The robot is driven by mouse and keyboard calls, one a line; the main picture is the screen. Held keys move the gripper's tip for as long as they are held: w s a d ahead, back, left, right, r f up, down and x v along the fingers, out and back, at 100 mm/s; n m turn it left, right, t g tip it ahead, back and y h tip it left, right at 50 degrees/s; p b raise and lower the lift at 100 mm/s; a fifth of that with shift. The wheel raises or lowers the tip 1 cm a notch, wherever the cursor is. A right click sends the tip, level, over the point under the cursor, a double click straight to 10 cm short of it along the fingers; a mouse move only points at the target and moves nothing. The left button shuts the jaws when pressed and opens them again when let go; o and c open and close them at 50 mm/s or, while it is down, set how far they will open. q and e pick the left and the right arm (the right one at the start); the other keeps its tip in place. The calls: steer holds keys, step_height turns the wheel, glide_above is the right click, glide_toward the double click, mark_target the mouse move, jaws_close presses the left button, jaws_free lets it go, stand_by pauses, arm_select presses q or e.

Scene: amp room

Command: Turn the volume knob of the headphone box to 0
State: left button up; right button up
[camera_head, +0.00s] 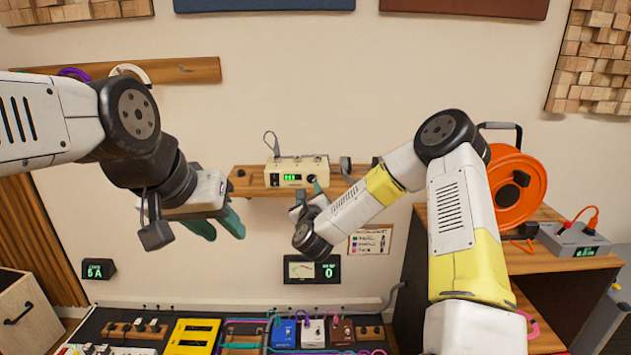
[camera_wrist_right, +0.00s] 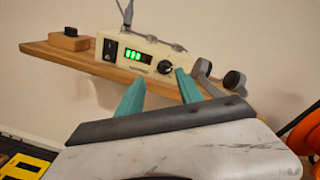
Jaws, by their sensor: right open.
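The cream headphone box (camera_head: 292,163) sits on the wooden wall shelf, and it also shows in the right wrist view (camera_wrist_right: 112,62). Its front has a black switch, a lit green display (camera_wrist_right: 133,55) and a dark round volume knob (camera_wrist_right: 164,68) at the right. The display value and knob pointer are too small to read surely. My right gripper (camera_wrist_right: 158,88) is open and empty, its teal fingers in front of the box, with the knob seen between the fingertips. Contact with the knob cannot be told. My left gripper (camera_head: 219,224) is open and empty, left of the shelf.
The shelf (camera_wrist_right: 70,56) also holds a small wooden block with a black top (camera_wrist_right: 70,38) at left and dark hooks (camera_wrist_right: 218,80) at right. Below is a pedal board (camera_head: 120,318). An orange cable reel (camera_head: 512,190) stands at right.

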mark_target(312, 180)
steer(key=shift+m+h, duration=0.3)
steer(key=shift+m, duration=0.4)
steer(key=w, duration=0.8)
steer(key=shift+d+f, duration=0.3)
steer(key=shift+d, duration=0.1)
jaws_close()
